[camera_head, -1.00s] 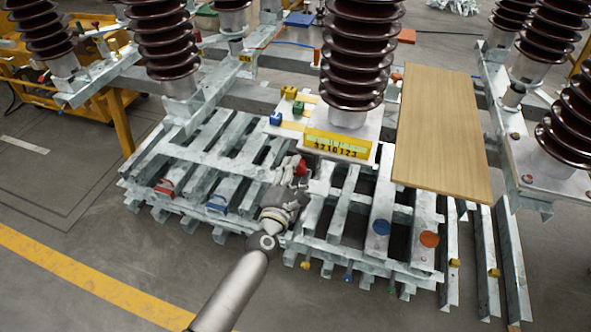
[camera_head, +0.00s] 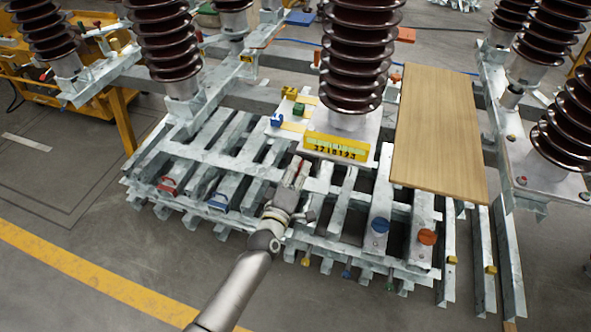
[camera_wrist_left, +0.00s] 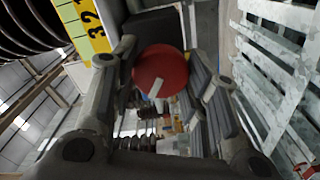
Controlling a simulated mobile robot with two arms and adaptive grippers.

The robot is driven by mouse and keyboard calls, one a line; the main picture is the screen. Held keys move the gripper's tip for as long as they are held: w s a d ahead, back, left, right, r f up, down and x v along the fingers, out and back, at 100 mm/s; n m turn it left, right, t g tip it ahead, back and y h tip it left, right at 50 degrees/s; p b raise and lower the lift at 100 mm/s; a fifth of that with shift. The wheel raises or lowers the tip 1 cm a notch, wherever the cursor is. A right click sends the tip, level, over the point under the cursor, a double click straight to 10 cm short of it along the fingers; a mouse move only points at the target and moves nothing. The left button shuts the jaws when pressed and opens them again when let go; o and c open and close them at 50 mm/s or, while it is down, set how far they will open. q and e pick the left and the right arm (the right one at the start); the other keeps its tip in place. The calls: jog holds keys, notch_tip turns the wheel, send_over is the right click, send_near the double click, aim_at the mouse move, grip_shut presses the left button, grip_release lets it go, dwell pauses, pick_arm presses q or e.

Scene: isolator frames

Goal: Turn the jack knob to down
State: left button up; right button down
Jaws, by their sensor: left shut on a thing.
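The jack knob is a round red knob (camera_wrist_left: 172,66) with a white mark, seen close up in the left wrist view. The mark points toward the lower left of that picture. My left gripper (camera_wrist_left: 165,78) has one finger on each side of the knob and is shut on it. In the head view my left gripper (camera_head: 297,172) reaches in just below the yellow scale plate (camera_head: 336,146), and only a bit of red shows between its fingers. The scale plate also shows in the wrist view (camera_wrist_left: 88,27). My right gripper is in neither view.
Galvanised slatted frames (camera_head: 345,215) surround the gripper. A brown ribbed insulator (camera_head: 352,60) stands behind the scale plate. Open floor lies in front.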

pick_arm(q)
jog(key=m+p, duration=0.1)
jog(key=m, duration=0.5)
jog(key=shift+d, duration=0.1)
jog(key=m+p, duration=0.1)
jog(key=m, duration=0.4)
jog(key=shift+m, duration=0.3)
dwell(0.3)
jog(key=o, duration=1)
jog(key=v, duration=1.2)
jog(key=shift+r, duration=0.1)
